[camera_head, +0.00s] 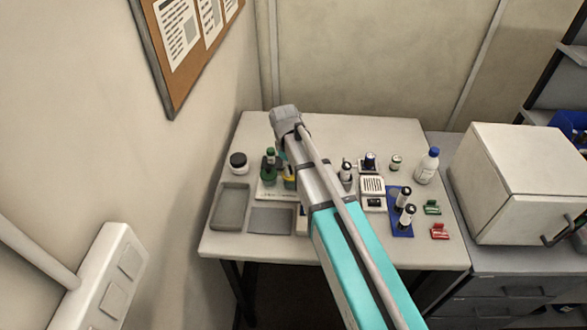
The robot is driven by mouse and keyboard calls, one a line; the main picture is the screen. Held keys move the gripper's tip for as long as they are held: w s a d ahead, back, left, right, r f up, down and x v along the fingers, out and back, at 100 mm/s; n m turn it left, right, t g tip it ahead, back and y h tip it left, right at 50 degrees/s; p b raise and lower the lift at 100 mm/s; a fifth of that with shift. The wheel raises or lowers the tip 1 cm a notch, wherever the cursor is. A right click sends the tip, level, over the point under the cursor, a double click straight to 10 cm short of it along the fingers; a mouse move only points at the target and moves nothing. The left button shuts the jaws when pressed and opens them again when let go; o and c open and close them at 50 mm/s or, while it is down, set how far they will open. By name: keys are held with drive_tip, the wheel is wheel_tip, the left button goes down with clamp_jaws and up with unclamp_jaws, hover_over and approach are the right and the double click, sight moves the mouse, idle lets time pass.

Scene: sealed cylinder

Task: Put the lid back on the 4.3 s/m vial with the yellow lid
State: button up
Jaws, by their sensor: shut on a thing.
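My gripper (287,167) shows only as a small dark part beside my arm, low over the left half of the table. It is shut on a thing. A small yellow patch (288,179) shows right at it and looks like the yellow lid. My arm hides most of the fingers and whatever is just right of them. Dark green bottles (268,168) stand on a pale tray (265,191) beside the gripper. I cannot make out the 4.3 s/m vial or read any label, and I cannot tell whether the lid touches a vial.
A black jar (238,163), a grey tray (231,207) and a dark mat (271,221) lie left.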

idle(0.8)
drive_tip(key=o, duration=0.9)
drive_tip(key=o, duration=0.5)
drive_tip(key=shift+c, duration=0.2)
drive_tip(key=shift+r, duration=0.15)
drive_tip(key=shift+r+p, duration=3.4)
drive_tip(key=shift+p, duration=0.15)
clamp_jaws()
